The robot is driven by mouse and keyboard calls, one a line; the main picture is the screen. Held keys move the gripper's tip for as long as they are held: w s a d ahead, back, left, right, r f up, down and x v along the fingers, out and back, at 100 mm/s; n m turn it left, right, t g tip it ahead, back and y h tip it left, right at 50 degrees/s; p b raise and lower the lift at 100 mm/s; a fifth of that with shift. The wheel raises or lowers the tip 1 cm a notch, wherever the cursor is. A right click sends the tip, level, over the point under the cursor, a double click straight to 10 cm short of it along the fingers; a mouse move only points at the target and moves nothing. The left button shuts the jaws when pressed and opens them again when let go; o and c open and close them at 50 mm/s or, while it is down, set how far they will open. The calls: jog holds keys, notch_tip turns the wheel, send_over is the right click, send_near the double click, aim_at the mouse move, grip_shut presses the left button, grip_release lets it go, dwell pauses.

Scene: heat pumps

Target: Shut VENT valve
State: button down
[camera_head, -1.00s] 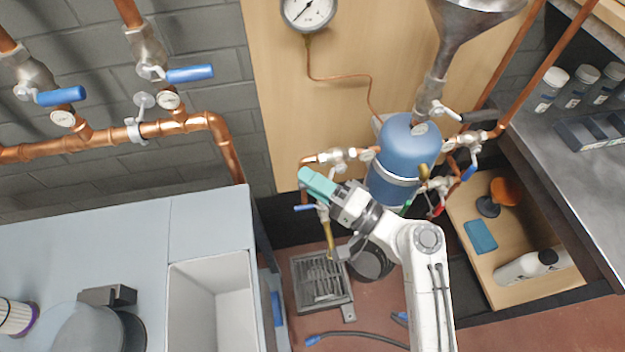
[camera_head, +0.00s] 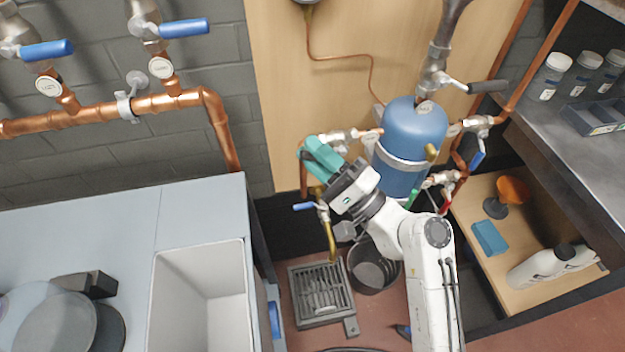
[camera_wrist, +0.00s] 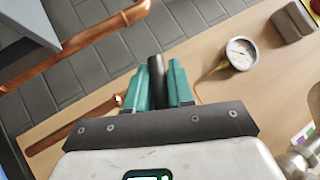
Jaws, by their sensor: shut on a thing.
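My gripper (camera_head: 318,158) is at the left of the blue tank (camera_head: 414,130), just below a small valve (camera_head: 340,138) on the copper line there. Its teal fingers are shut on a black lever handle, which shows as a dark bar (camera_wrist: 156,80) between them in the wrist view. The handle's joint to its valve is hidden by my gripper in the head view. No VENT label is readable, so I cannot confirm from a tag which valve is VENT.
A black-handled valve (camera_head: 462,84) sits under the funnel. Blue-handled valves (camera_head: 46,50) are at upper left. A blue lever (camera_head: 304,206), a floor drain grate (camera_head: 321,292) and a dark bucket (camera_head: 374,272) are below my gripper. A gauge (camera_wrist: 240,53) is on the wood panel.

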jog(key=m+t+b, duration=0.3)
jog(key=d+r+m+t+b, duration=0.1)
jog(key=m+b, duration=0.1)
jog(key=shift+w, duration=0.15)
jog(key=m+t+h+b, duration=0.1)
jog(key=m+b, duration=0.1)
jog(key=d+m+t+h+b, duration=0.1)
jog(key=m+t+b, duration=0.1)
jog(key=r+m+t+h+b, duration=0.1)
jog(key=m+t+h+b, duration=0.1)
jog(key=m, duration=0.1)
jog(key=shift+w+d, duration=0.2)
jog(key=shift+d, duration=0.05)
jog(key=shift+w+d+r+m+t+h+b, duration=0.15)
jog(key=shift+d+r+m+t+h+b, duration=0.3)
jog(key=shift+m+t+h+b, duration=1.3)
jog(key=shift+w+d+r+m+t+h+b, duration=0.15)
jog(key=shift+d+m+h+b, duration=0.6)
jog(key=shift+m+h, duration=2.2)
jog(key=shift+w+d+r+m+t+h+b, duration=0.25)
jog(key=shift+m+t+h+b, duration=0.65)
jog(key=shift+m+h+b, duration=1.35)
jog(key=shift+d+m+p, duration=0.2)
jog(key=shift+m+p, duration=0.35)
jog(key=shift+p, duration=0.15)
jog(key=c, duration=1.1)
grip_release()
jog(key=shift+y, duration=0.25)
jog(key=shift+s+a+f, duration=0.1)
